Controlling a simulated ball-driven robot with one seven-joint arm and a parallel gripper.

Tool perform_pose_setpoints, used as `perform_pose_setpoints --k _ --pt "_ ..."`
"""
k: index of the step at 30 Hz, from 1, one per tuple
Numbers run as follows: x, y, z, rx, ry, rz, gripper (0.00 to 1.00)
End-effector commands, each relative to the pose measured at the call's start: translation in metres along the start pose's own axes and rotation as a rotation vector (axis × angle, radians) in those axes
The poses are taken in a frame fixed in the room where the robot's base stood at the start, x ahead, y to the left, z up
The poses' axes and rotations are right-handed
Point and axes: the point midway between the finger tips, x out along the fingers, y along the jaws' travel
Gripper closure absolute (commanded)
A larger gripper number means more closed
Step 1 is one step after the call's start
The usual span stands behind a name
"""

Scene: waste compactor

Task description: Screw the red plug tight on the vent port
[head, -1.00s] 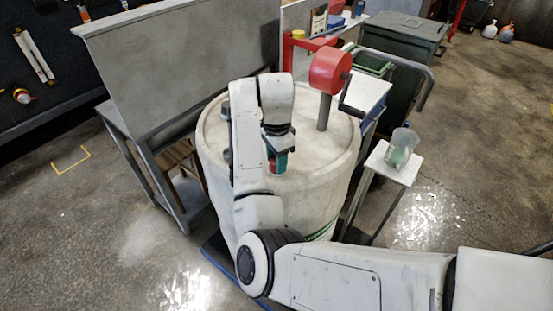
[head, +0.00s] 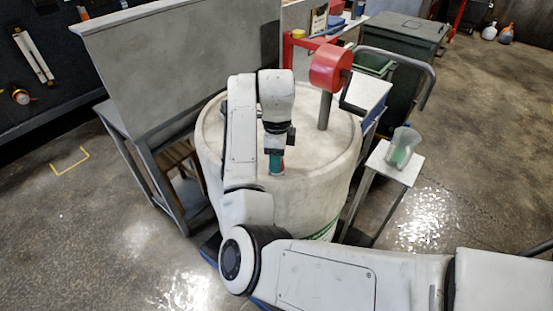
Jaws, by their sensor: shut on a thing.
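The white drum (head: 338,157) stands in the middle of the head view with its round top facing up. A little of the red plug (head: 279,171) shows at the fingertips, low against the drum top. The vent port is hidden under the plug and fingers, so I cannot tell how the plug sits on it.
A red hand pump (head: 330,68) with a crank handle rises from the drum's back right. A small white stand (head: 400,174) with a clear cup (head: 403,147) is to the right. A grey bench (head: 170,70) stands close on the left. Open floor lies at far left and right.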

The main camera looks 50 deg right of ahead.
Motion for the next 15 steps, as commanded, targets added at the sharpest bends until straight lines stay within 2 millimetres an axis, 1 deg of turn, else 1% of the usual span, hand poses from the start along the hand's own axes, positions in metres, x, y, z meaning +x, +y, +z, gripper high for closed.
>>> perform_pose_setpoints --k 9,11,15 --pt "0.0003 0.0002 0.0 0.021 0.0 0.001 0.96" --pt "0.001 0.0001 0.0003 0.065 -0.001 0.001 0.96" --pt "0.0025 0.0001 0.0005 0.252 -0.002 0.0 0.96"
